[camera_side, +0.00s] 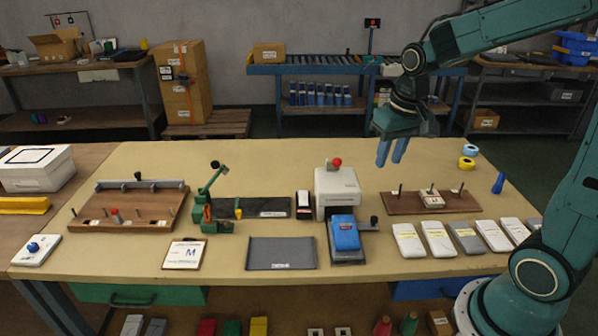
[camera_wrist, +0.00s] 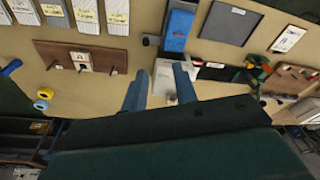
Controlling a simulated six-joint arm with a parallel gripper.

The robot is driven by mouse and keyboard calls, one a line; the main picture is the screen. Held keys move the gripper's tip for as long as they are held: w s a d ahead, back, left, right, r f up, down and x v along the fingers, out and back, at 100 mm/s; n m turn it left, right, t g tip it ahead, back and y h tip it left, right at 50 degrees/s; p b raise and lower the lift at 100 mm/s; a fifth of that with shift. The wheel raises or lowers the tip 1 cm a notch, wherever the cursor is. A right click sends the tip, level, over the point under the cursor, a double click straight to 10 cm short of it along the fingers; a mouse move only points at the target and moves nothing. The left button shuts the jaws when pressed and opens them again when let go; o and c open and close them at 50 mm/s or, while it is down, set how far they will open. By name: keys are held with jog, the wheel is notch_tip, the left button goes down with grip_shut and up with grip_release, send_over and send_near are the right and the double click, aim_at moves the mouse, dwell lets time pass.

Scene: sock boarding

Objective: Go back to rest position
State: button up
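My gripper (camera_side: 390,153) hangs above the back right part of the table, well clear of its top. Its two blue fingers point down with a gap between them and nothing held. In the wrist view the fingers (camera_wrist: 160,90) also stand apart, with the white press (camera_wrist: 167,76) seen below and beyond them. In the side view that press (camera_side: 337,190), with a red knob, stands left of my gripper, and a blue piece (camera_side: 344,233) lies on its front plate.
A wooden board with pegs (camera_side: 400,204) lies below my gripper. Several packs (camera_side: 438,238) line the front right. Yellow (camera_side: 466,163) and white-blue (camera_side: 470,150) rolls sit at the right edge. A green clamp device (camera_side: 205,213) and dark mat (camera_side: 281,253) are further left. The table's back strip (camera_side: 250,157) is clear.

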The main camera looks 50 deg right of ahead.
jog(key=s+a+r+n+t, duration=0.2)
jog(key=s+a+r, duration=0.1)
jog(key=s, duration=0.4)
jog(key=s+a+r+n+t, duration=0.1)
jog(key=s+a+r+n, duration=0.1)
jog(key=s+a, duration=0.3)
jog(key=shift+s+a+r+t, duration=0.3)
jog(key=shift+s+r+t, duration=0.1)
jog(key=shift+s+r, duration=0.45)
